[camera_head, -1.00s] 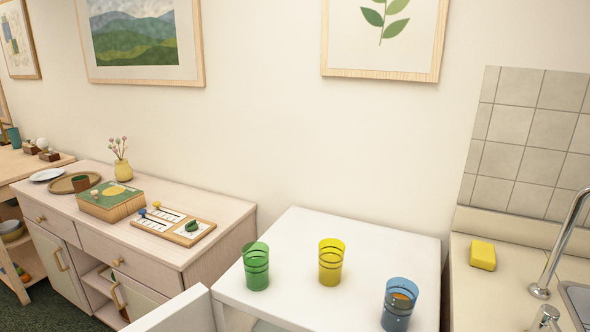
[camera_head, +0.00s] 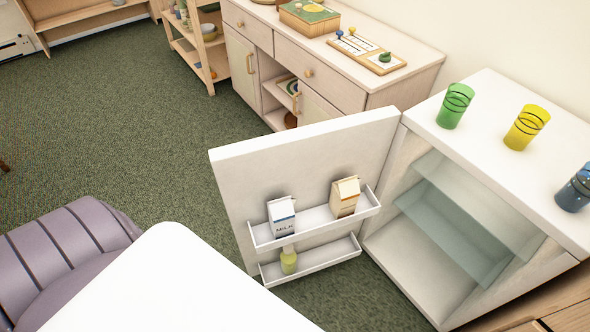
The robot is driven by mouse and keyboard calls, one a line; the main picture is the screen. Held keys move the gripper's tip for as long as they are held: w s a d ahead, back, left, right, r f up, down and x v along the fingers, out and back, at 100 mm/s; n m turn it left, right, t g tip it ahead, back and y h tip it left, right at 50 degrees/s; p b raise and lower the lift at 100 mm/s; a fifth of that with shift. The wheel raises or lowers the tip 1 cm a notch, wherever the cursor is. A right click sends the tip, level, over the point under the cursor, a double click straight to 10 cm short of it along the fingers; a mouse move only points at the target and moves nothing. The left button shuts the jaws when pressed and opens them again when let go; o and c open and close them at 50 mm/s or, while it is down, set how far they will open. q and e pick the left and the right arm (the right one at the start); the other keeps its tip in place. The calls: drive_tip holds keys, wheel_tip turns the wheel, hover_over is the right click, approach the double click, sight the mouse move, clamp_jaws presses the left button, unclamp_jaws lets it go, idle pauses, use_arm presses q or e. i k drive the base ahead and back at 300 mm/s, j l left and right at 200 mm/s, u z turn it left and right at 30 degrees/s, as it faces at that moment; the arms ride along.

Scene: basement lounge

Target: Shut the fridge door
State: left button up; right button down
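The white fridge (camera_head: 417,128) stands at the right of the head view, with its front opening showing glass shelves (camera_head: 455,220) and no items on them. Its door (camera_head: 300,155) stands wide open, swung out to the left from the hinge side. The door's inner face shows two racks. The upper rack (camera_head: 318,226) holds a milk carton (camera_head: 282,216) and a beige carton (camera_head: 344,197). The lower rack (camera_head: 325,258) holds a small yellow-green bottle (camera_head: 289,260). Neither of my grippers is in view.
Green, yellow and blue cups (camera_head: 455,105) (camera_head: 526,127) (camera_head: 575,188) stand on the fridge top. A pale sideboard (camera_head: 330,75) is behind the door. A purple ribbed seat (camera_head: 65,255) and a white surface (camera_head: 175,290) fill the lower left. Green carpet (camera_head: 130,120) is clear at left.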

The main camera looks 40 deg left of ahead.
sight(302, 163)
drive_tip(key=k+j+z, duration=0.15)
drive_tip(key=j, duration=0.3)
drive_tip(key=k+j+z, duration=0.2)
drive_tip(key=j, duration=0.2)
drive_tip(key=k+j+z, duration=0.15)
drive_tip(key=j, duration=0.25)
drive_tip(key=k+j+z, duration=0.2)
drive_tip(key=j, duration=0.2)
drive_tip(key=j+z, duration=0.2)
drive_tip(key=j, duration=0.35)
drive_tip(key=j+z, duration=0.2)
drive_tip(key=j, duration=0.35)
drive_tip(key=k+j+z, duration=0.15)
drive_tip(key=j, duration=0.4)
drive_tip(key=j+z, duration=0.2)
drive_tip(key=j, duration=0.35)
drive_tip(key=j+z, duration=0.1)
drive_tip(key=j, duration=0.4)
drive_tip(key=k+j+z, duration=0.1)
drive_tip(key=j, duration=0.4)
drive_tip(key=k, duration=0.25)
drive_tip(key=j+z, duration=0.2)
